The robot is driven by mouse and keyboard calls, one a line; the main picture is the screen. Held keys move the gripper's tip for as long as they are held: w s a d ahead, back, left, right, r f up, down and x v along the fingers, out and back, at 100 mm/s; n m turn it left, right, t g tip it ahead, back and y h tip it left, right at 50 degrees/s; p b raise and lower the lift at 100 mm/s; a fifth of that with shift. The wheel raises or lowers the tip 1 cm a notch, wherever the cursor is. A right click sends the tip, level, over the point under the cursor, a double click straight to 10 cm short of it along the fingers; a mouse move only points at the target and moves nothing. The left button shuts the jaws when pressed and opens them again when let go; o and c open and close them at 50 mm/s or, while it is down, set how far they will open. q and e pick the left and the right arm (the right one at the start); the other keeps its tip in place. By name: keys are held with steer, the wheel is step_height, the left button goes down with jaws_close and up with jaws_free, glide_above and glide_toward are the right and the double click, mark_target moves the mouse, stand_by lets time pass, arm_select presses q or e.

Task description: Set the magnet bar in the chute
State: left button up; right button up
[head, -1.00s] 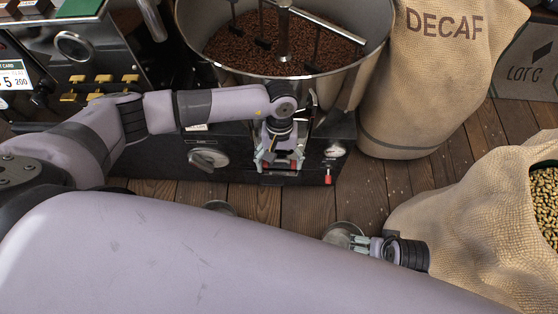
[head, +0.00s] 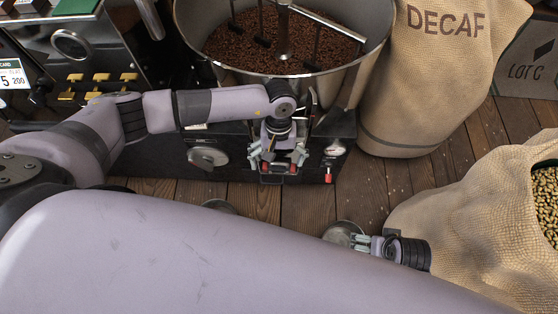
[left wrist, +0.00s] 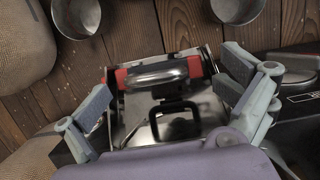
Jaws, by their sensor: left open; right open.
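The magnet bar (left wrist: 157,75), silver with red ends, lies across the top of the metal chute (left wrist: 135,108) in the left wrist view. A black loop handle (left wrist: 176,105) shows beside the bar. How deep the bar sits in the chute I cannot tell. My left gripper (head: 279,160) is open at the front of the roaster; in the left wrist view its fingers (left wrist: 165,93) stand spread, one on each side of the bar and apart from it. In the head view the gripper hides most of the bar. My right gripper (head: 362,241) is open beside a metal cup (head: 342,230).
The roaster's round pan (head: 345,80) of brown beans stands behind my left gripper. Another metal cup (head: 219,206) is on the plank floor (head: 305,205). A DECAF sack (head: 425,90) stands right of the pan, and an open sack of green beans (head: 470,205) at the right.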

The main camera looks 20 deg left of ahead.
arm_select(q)
steer(key=v, duration=1.1)
steer(key=shift+r, duration=0.4)
steer(key=shift+s, duration=0.1)
